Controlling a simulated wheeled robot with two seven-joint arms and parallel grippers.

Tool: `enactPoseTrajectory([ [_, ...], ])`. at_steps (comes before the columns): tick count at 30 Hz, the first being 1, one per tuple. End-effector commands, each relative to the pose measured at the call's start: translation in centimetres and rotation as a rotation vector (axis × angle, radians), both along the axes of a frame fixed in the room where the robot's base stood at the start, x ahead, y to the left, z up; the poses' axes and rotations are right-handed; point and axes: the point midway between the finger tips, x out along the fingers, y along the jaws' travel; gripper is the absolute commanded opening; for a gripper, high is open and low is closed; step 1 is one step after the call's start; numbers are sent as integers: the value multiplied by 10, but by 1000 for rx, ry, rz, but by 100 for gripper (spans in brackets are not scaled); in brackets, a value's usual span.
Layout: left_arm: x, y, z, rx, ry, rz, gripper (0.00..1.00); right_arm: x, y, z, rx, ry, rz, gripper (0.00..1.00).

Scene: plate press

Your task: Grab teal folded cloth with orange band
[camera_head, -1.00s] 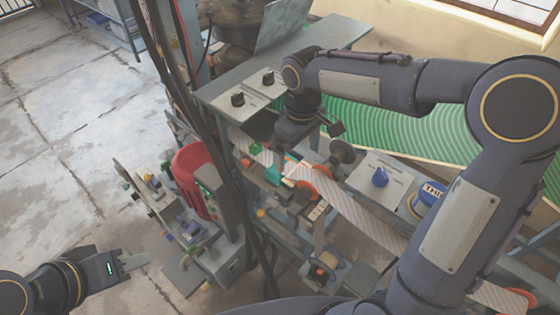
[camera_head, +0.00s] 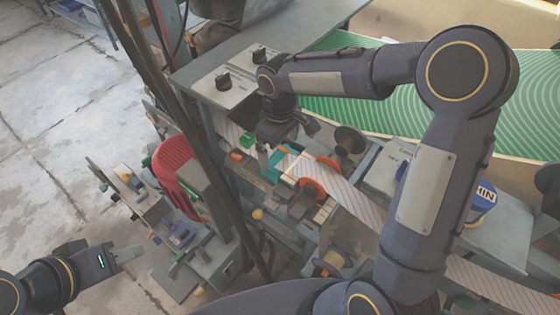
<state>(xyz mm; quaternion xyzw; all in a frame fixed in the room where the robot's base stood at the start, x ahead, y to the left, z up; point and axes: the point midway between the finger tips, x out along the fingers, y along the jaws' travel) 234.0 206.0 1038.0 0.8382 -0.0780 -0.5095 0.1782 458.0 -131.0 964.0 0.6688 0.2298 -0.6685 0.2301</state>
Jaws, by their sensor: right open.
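A small teal piece (camera_head: 275,167), which looks like the folded cloth, lies on the machine beside the striped strip (camera_head: 355,200). Its orange band cannot be made out clearly, and part of it is hidden by my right gripper. My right gripper (camera_head: 286,147) is open, pointing down right over the teal piece, with one finger at its left side and the other further right. I cannot tell whether it touches the piece. My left gripper (camera_head: 128,254) is low at the left, far from the cloth; its jaw opening is unclear.
Orange discs (camera_head: 312,188) stand close right of the teal piece. A grey box with black knobs (camera_head: 228,85) is behind it. A red ribbed motor (camera_head: 176,166) and dark cables stand to the left. A green mat (camera_head: 370,118) lies behind my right arm.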

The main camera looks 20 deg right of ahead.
Motion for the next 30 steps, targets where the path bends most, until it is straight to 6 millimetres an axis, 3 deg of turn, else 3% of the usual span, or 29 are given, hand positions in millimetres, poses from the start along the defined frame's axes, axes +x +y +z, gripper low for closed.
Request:
enactPoseTrajectory([
  [6, 0, 0, 6, 0, 0, 0, 36, -3, -1, -32, 0, 4, 0, 100],
  [15, 0, 0, 5, 0, 0, 0, 36, -3, -1, -38, 0, 0, 0, 100],
  [22, 0, 0, 5, 0, 0, 0, 36, -3, -1, -38, 0, 0, 0, 73],
  [30, 0, 0, 5, 0, 0, 0, 36, -3, -1, -36, 1, -1, 0, 72],
])
